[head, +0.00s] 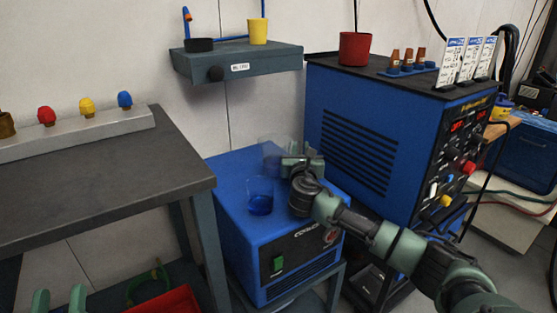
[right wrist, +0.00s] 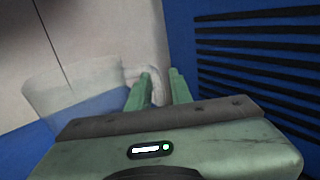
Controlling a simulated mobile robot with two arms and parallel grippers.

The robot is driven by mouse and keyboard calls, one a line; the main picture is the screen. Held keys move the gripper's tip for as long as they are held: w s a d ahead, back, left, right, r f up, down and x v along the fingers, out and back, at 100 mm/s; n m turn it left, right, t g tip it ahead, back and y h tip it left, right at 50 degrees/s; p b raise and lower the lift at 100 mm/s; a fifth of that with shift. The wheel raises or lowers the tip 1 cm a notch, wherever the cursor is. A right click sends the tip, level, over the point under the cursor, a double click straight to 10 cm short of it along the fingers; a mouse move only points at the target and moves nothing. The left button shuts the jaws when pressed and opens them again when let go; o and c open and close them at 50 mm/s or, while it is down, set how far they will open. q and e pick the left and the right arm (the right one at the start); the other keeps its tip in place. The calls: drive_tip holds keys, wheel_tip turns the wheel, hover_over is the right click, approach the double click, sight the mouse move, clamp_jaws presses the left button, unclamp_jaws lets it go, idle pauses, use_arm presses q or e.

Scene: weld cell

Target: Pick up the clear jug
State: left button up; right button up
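The clear jug (head: 273,153) stands on top of the blue machine box (head: 232,180), partly behind my right gripper (head: 302,165). In the right wrist view the jug (right wrist: 75,85) is at the left, its pale handle reaching toward my right gripper (right wrist: 161,80). The fingers stand apart, with part of the handle showing between and behind them. I see no clear grip on it. My left gripper (head: 59,298) is at the bottom left edge, fingers apart and empty, away from the jug.
A large blue welder (head: 350,140) rises just to the right. A grey table (head: 110,175) is at the left. A grey shelf (head: 240,62) hangs above.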

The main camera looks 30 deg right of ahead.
clamp_jaws()
drive_tip(key=shift+d, duration=0.1)
idle(1.4)
